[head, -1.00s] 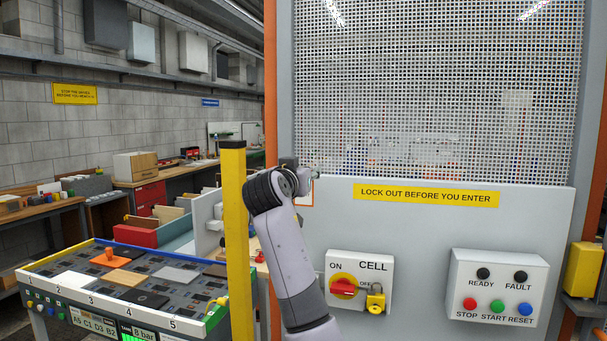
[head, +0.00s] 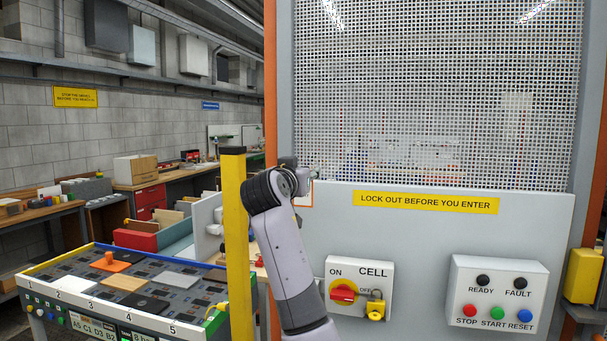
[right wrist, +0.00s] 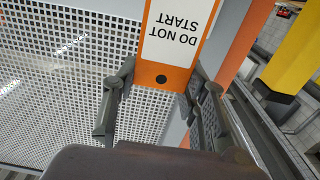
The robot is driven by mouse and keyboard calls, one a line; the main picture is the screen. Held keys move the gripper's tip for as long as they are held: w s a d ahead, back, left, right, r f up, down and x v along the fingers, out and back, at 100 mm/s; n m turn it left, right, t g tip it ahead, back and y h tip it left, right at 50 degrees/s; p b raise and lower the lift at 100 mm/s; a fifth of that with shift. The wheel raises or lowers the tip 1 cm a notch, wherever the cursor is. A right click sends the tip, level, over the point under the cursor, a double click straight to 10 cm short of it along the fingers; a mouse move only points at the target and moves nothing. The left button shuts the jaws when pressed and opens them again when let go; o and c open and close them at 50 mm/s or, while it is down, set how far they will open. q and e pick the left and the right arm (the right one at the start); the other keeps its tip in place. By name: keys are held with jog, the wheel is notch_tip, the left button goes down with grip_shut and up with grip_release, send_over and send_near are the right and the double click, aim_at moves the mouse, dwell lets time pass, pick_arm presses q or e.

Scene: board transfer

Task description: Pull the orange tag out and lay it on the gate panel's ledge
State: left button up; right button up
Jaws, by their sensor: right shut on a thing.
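The orange tag (right wrist: 173,42), with a white label reading DO NOT START, shows upside down at the top of the right wrist view. A dark hole is near its lower end. My right gripper (right wrist: 160,78) is shut on the tag, with a finger at each side of it. In the head view my right gripper (head: 312,174) is mostly hidden by its own arm in front of the pale grey gate panel (head: 440,235). A ledge on the panel cannot be clearly made out. My left gripper is not in view.
A CELL switch box (head: 352,270) with a yellow padlock (head: 376,306) and a push-button box (head: 498,292) are on the panel. A yellow post (head: 234,230) stands left of my arm. A workbench (head: 120,292) holding flat plates is farther left.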

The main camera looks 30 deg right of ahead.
jog(key=shift+b+v, duration=0.85)
jog(key=shift+v, duration=1.9)
jog(key=shift+f, duration=0.1)
